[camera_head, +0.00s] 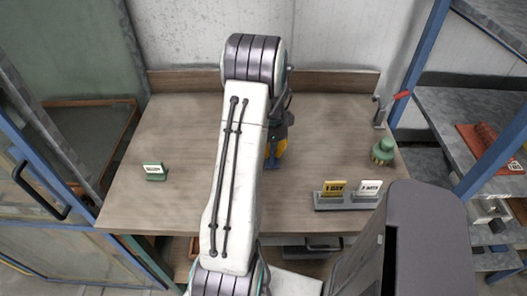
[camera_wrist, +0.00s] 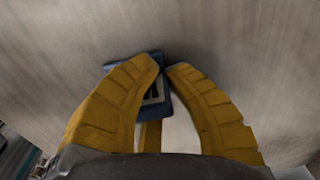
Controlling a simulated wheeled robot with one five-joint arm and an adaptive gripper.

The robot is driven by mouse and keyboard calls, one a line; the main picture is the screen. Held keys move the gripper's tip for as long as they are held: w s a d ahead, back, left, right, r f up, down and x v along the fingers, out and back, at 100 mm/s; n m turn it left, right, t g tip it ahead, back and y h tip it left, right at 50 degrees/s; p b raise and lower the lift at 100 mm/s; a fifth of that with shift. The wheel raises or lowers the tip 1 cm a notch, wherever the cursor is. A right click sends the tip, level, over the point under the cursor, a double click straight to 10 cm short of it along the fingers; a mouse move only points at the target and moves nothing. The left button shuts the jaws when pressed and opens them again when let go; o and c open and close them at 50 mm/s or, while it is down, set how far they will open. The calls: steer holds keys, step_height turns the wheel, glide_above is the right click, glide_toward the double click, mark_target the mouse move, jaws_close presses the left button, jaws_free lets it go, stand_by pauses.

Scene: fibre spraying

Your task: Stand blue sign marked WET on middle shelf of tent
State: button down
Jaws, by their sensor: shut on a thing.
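A blue sign (camera_wrist: 152,92) with a pale panel lies between the yellow fingers in the wrist view; its lettering cannot be read. My gripper (camera_wrist: 166,70) is shut on it, over the wooden bench. In the head view, my arm partly hides my gripper (camera_head: 278,150), and a bit of the blue sign (camera_head: 272,165) shows below the fingers. I cannot tell if the sign touches the bench. No tent with a middle shelf can be made out for certain.
The wooden bench (camera_head: 190,120) holds a green sign (camera_head: 155,172) at left. A grey holder (camera_head: 346,201) with a yellow sign (camera_head: 335,187) and a white sign (camera_head: 369,187) stands at right, near a green knobbed object (camera_head: 383,152). A blue-framed glazed door (camera_head: 40,185) is at left, shelves (camera_head: 450,110) at right.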

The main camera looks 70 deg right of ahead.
steer(key=shift+f, duration=0.15)
steer(key=c, duration=1.4)
jaws_free()
steer(key=shift+o, duration=0.2)
